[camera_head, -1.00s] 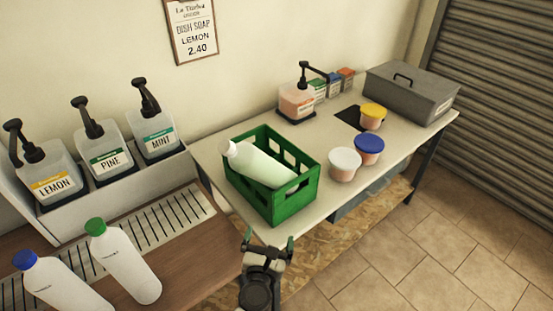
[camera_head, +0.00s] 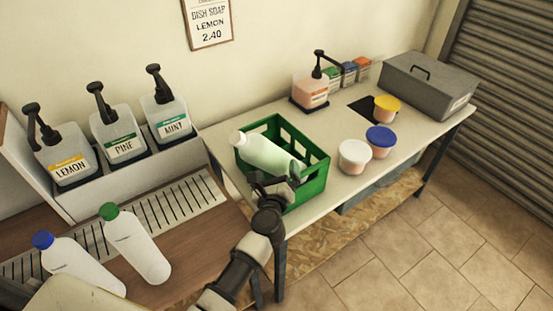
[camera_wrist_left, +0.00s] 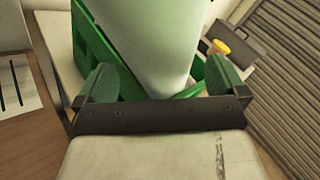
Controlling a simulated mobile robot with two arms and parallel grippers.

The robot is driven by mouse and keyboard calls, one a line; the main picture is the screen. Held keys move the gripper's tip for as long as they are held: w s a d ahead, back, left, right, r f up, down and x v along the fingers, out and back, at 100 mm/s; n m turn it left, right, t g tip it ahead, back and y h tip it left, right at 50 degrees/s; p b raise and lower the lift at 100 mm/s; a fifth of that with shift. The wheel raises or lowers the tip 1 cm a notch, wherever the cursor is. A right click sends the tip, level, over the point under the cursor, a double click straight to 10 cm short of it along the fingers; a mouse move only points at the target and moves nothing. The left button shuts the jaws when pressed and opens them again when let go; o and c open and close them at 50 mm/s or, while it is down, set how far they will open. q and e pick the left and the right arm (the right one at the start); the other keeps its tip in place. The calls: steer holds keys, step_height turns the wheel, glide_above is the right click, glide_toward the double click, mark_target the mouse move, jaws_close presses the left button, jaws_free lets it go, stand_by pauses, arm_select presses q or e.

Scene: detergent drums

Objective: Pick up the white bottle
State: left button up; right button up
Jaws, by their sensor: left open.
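The white-capped white bottle (camera_head: 265,153) leans in the green crate (camera_head: 313,181), its cap over the crate's left side. My left gripper (camera_head: 274,182) is at the crate's near side, by the bottle's lower end. In the left wrist view its green-padded fingers (camera_wrist_left: 160,82) are open, with the bottle's pale body (camera_wrist_left: 160,40) ahead, in line with the gap between them. I cannot tell whether they touch it. The arm hides part of the crate's front. My right gripper is not in view.
A blue-capped bottle (camera_head: 78,268) and a green-capped bottle (camera_head: 137,246) lie at the left. Tubs with white (camera_head: 354,155), blue (camera_head: 380,138) and yellow lids (camera_head: 386,107) stand right of the crate. A pump dispenser (camera_head: 311,91) and grey box (camera_head: 428,84) are behind.

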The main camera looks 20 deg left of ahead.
arm_select(q)
steer(key=shift+x, duration=0.95)
steer(key=shift+d, duration=0.1)
steer(key=shift+c, duration=0.3)
steer(key=c, duration=1.4)
steer(key=shift+r, duration=0.15)
steer(key=c, duration=0.3)
